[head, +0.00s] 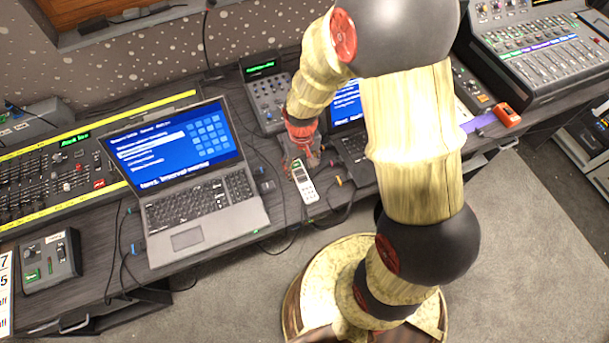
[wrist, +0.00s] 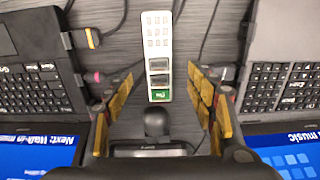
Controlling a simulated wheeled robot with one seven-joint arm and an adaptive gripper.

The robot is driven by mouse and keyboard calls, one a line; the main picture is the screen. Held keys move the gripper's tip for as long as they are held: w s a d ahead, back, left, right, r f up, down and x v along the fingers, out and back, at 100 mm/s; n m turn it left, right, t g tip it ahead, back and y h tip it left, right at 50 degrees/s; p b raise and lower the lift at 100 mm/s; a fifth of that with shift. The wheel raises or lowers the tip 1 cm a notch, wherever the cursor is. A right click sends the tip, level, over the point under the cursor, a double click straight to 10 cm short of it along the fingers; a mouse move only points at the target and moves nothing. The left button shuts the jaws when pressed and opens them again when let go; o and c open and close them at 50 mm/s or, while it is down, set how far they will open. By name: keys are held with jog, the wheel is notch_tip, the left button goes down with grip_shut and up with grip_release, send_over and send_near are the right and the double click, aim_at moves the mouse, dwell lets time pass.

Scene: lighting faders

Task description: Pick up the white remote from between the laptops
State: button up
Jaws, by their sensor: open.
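The white remote (head: 304,183) lies on the dark desk between the two laptops, near the desk's front edge. In the wrist view the white remote (wrist: 157,50) lies lengthwise, with small buttons, two grey blocks and a green end. My gripper (head: 301,160) is above the remote's far end in the head view. In the wrist view my gripper (wrist: 165,100) is open, with its gold-padded fingers on either side of the remote's green end and nothing held between them. I cannot tell the exact height of the fingers above the desk.
The left laptop (head: 205,205) is open and close by; the right laptop (head: 357,150) is partly hidden by my arm. Cables (head: 275,222) and small USB sticks (head: 338,181) lie around the remote. A small mixer (head: 268,98) stands behind.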

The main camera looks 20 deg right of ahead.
aim_at(302, 178)
jog(key=shift+w+f, duration=0.15)
jog(key=shift+f, duration=0.8)
notch_tip(302, 178, down, 5)
jog(key=shift+d+r+b, duration=0.1)
jog(key=shift+b, duration=1.1)
jog(key=shift+c, duration=0.8)
jog(key=c, duration=1.3)
jog(key=shift+r, duration=0.15)
